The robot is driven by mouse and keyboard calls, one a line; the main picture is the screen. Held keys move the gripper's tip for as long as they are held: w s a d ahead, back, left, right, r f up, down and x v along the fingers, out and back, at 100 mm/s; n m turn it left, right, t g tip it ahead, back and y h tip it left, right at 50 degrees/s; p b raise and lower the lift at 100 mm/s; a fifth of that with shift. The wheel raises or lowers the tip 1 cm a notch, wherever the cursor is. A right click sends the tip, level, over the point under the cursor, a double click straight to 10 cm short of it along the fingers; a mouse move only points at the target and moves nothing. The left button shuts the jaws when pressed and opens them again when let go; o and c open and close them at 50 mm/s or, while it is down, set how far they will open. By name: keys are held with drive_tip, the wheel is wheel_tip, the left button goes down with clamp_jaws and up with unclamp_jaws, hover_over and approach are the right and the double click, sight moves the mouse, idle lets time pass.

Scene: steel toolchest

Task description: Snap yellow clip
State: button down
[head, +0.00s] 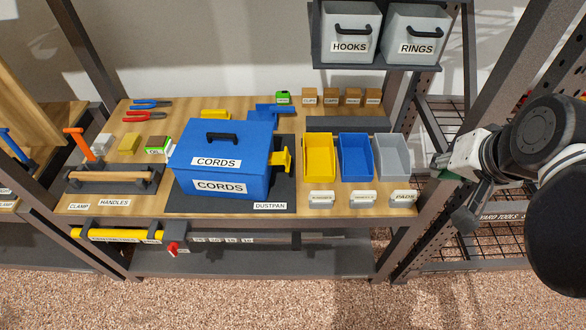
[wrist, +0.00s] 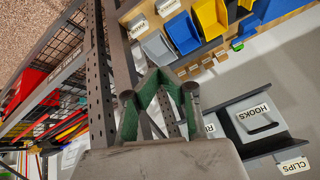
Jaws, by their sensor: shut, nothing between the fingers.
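A blue box labelled CORDS (head: 222,160), with a black handle on its lid, stands on a dark mat on the wooden bench. A yellow clip (head: 282,160) sticks out from the box's right side; I cannot tell whether it is fastened. My gripper (head: 440,167) is far to the right of the clip, beside the rack's right post, with the bins between them. In the wrist view my gripper (wrist: 162,78) shows its green-lined fingers shut and empty.
Yellow (head: 319,158), blue (head: 356,157) and grey (head: 391,156) bins stand right of the box. HOOKS (head: 350,48) and RINGS (head: 416,48) bins sit on a raised shelf behind. The right rack post (head: 432,180) is close to my gripper.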

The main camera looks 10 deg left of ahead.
drive_tip(key=w+a+f+m+g+y+b, duration=0.4)
drive_tip(key=w+a+f+m+y+b, duration=0.35)
drive_tip(key=w+a+f, duration=0.5)
drive_tip(key=m+g+y+b, duration=0.4)
drive_tip(key=m+b, duration=0.3)
drive_tip(key=b, duration=0.1)
approach(278, 158)
drive_tip(key=shift+h, duration=0.25)
drive_tip(key=d+f, duration=0.1)
drive_tip(key=d, duration=0.2)
drive_tip(key=d+f, duration=0.1)
drive_tip(key=shift+d+f, duration=0.3)
drive_tip(key=shift+d, duration=0.05)
drive_tip(key=shift+a, duration=0.1)
drive_tip(key=b+x, duration=0.2)
drive_tip(key=x, duration=0.8)
drive_tip(key=shift+w, duration=0.1)
